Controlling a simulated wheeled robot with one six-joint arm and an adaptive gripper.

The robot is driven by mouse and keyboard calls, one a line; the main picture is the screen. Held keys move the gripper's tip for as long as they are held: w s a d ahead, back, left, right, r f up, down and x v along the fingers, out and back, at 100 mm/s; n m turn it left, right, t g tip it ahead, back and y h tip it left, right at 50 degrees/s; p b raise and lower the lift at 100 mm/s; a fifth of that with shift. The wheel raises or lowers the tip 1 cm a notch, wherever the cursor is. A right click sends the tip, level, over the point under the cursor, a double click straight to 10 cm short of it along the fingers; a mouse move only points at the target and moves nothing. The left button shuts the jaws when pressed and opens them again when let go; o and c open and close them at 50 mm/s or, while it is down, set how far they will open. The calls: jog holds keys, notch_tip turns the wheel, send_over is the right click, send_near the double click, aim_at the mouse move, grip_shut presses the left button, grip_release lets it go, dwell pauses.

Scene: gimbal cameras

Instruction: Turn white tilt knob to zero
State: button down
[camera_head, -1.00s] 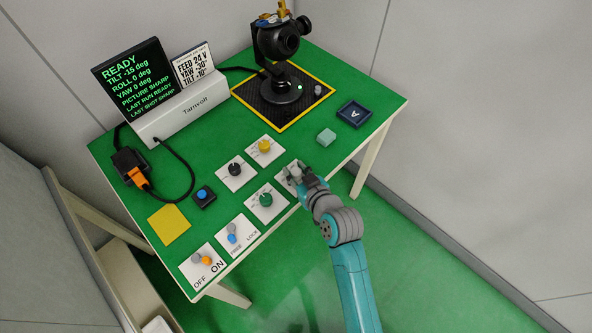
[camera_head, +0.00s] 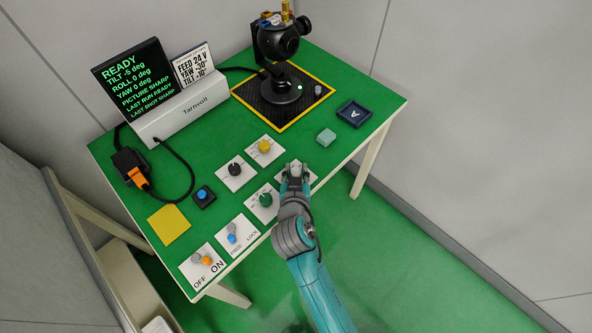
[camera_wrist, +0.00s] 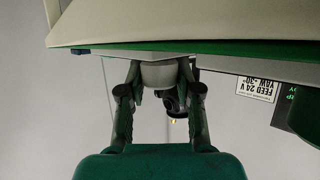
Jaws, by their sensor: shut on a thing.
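The white tilt knob (camera_wrist: 163,74) sits between the two fingers of my gripper (camera_wrist: 160,92) in the wrist view, with both fingers closed on its sides. In the head view my gripper (camera_head: 293,173) is over the white plate (camera_head: 308,178) at the table's right front, and the knob is mostly hidden there. The black display (camera_head: 134,79) reads READY, TILT -5 deg, ROLL 0 deg, YAW 0 deg, PICTURE SHARP. The black gimbal camera (camera_head: 279,45) stands on its dark pad at the back.
The black knob (camera_head: 235,169), yellow knob (camera_head: 264,146) and green knob (camera_head: 265,199) are close to my gripper. A card (camera_head: 194,66) reads FEED 24 V, YAW -30, TILT -10.

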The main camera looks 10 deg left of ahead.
jog(key=shift+f, duration=0.1)
dwell(0.5)
jog(key=c, duration=0.8)
grip_release()
jog(key=shift+o, duration=0.2)
jog(key=shift+s, duration=0.1)
jog(key=a+v, duration=0.1)
jog(key=v, duration=1)
jog(key=shift+s+d+r, duration=0.3)
jog(key=shift+s+d, duration=0.05)
